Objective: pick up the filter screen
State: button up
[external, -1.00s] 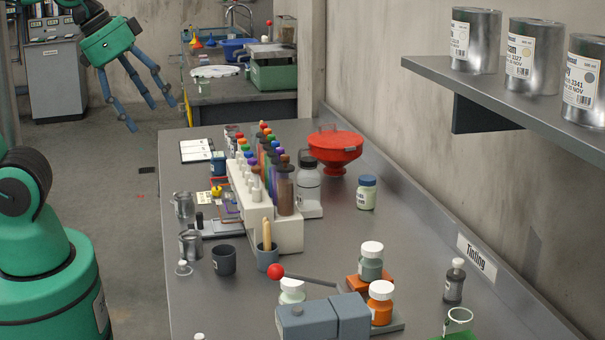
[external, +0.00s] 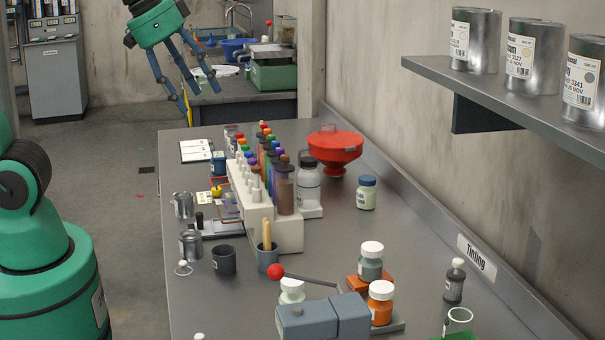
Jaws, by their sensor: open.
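I cannot clearly make out a filter screen. A pale, flat, round piece (external: 224,71) lies on the far bench and may be it, but it is small and partly behind my fingers in the picture. My gripper (external: 194,92) is green with long blue-grey fingers. It is spread open and empty, pointing down, in the air at the upper left, overlapping the far bench in the picture. I cannot tell its distance from the pale piece.
The far bench (external: 244,97) also holds a green machine (external: 273,74) and a blue basin (external: 234,46). The long tinting bench (external: 345,245) carries a rack of colour bottles (external: 258,232), a red bowl (external: 335,148), jars and cups. Tins (external: 540,55) stand on the right wall shelf (external: 480,91).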

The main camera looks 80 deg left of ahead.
jog(key=w+d+p, duration=0.2)
jog(key=w, duration=1.5)
jog(key=p, duration=0.5)
send_over(453, 264)
jog(key=s+a, duration=0.8)
notch_tip(453, 264, down, 21)
jog(key=shift+g, duration=0.4)
jog(key=w+d+f+p, duration=0.1)
jog(key=w+d+f, duration=0.1)
jog(key=f, duration=0.2)
jog(key=w+d+f+p, duration=0.2)
jog(key=d+f, duration=0.1)
jog(key=f, duration=0.1)
jog(key=w+d+f+p, duration=0.1)
jog(key=w+d+f, duration=0.1)
jog(key=f, duration=0.3)
jog(key=shift+w+d+f, duration=0.1)
jog(key=shift+w+d, duration=0.1)
jog(key=shift+d, duration=0.3)
jog(key=shift+f, duration=0.15)
jog(key=shift+w+f+p, duration=0.3)
jog(key=shift+w+f, duration=0.05)
jog(key=shift+f, duration=0.25)
